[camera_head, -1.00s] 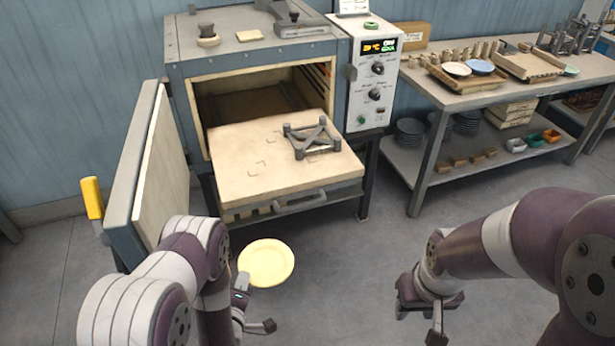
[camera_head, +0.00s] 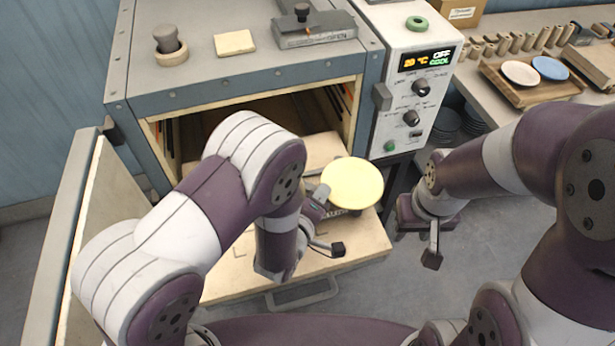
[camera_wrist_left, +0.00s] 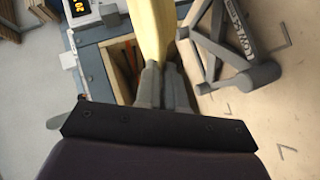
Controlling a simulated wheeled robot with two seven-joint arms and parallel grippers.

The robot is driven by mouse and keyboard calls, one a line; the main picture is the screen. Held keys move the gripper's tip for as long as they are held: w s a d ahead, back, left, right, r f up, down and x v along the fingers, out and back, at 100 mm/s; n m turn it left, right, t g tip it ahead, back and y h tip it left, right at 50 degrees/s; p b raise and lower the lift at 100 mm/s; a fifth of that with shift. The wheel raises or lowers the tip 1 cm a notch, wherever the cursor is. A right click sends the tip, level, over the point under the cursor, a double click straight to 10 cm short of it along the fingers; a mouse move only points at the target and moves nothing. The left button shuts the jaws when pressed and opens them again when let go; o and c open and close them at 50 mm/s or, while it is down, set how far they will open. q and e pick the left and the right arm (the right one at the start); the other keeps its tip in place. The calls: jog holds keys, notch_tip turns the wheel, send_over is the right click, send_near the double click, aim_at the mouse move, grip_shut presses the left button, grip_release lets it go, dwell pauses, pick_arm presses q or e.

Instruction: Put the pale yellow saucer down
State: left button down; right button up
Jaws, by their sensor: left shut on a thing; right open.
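The pale yellow saucer (camera_head: 352,183) is held by its edge in my left gripper (camera_head: 318,198), over the right part of the pulled-out kiln shelf (camera_head: 350,245). In the left wrist view the saucer (camera_wrist_left: 150,28) shows nearly edge-on between the two fingers (camera_wrist_left: 160,85). A dark grey three-armed stand (camera_wrist_left: 222,50) lies on the shelf beside it there; in the head view the saucer hides most of it. I cannot tell whether the saucer touches the stand. My right gripper (camera_head: 420,235) is open and empty, right of the shelf.
The open kiln (camera_head: 235,85) stands behind the shelf, with its door (camera_head: 65,230) swung out at the left. A control box (camera_head: 410,80) is at the kiln's right side. A worktable at the right back holds a wooden tray (camera_head: 530,92) with a white and a blue dish.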

pick_arm(q)
jog(key=w+a+f, duration=0.2)
jog(key=w+a, duration=0.1)
jog(key=w+a+f, duration=0.3)
jog(key=shift+p, duration=0.4)
notch_tip(320, 180, down, 4)
jog(key=shift+s+a+r, duration=0.1)
jog(key=shift+a+r, duration=0.05)
jog(key=shift+r, duration=0.05)
jog(key=shift+w+f, duration=0.2)
jog(key=shift+f, duration=0.15)
jog(key=shift+f, duration=0.1)
jog(key=c, duration=1.2)
grip_release()
jog(key=shift+s, duration=0.1)
jog(key=shift+c, duration=0.2)
